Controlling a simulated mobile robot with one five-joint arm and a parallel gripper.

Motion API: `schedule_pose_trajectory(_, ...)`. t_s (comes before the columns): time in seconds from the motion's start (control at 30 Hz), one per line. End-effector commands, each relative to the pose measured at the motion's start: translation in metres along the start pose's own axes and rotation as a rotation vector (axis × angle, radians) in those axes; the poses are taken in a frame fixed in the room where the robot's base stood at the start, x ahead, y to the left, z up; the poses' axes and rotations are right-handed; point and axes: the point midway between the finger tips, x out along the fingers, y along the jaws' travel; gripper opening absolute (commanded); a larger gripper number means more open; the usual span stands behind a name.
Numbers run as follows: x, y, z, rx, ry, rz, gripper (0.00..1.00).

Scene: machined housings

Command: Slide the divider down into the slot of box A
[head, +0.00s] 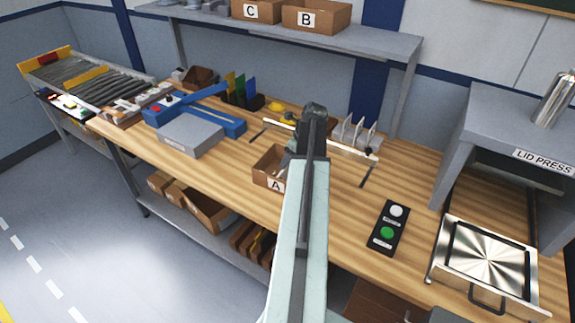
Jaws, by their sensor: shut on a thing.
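Box A (265,176), an open brown carton marked A, stands on the wooden bench in the middle of the head view. My arm reaches over its right side and hides part of it. My gripper (291,147) is small and dark, partly behind my arm, over the box. It is shut on the divider (285,161), of which only a pale grey sliver shows at the box's right part. The slot is hidden, and I cannot tell how deep the divider sits. More pale dividers stand in a rack (357,133) to the right.
A long white bar (345,149) on dark stands runs behind box A. A blue fixture with a grey block (190,136) is at left. A button panel (388,228) and the lid press (487,255) are at right. Boxes C (251,11) and B (306,17) sit on the shelf.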

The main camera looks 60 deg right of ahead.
Motion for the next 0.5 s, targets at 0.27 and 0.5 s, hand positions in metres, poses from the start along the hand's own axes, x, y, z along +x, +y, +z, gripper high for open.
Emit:
schedule_pose_trajectory(0.27,0.0024,0.0002,-0.0006,0.0,0.0,0.0,0.0)
schedule_pose_trajectory(0.5,0.0007,0.0004,0.0003,-0.001,0.0,0.0,0.75)
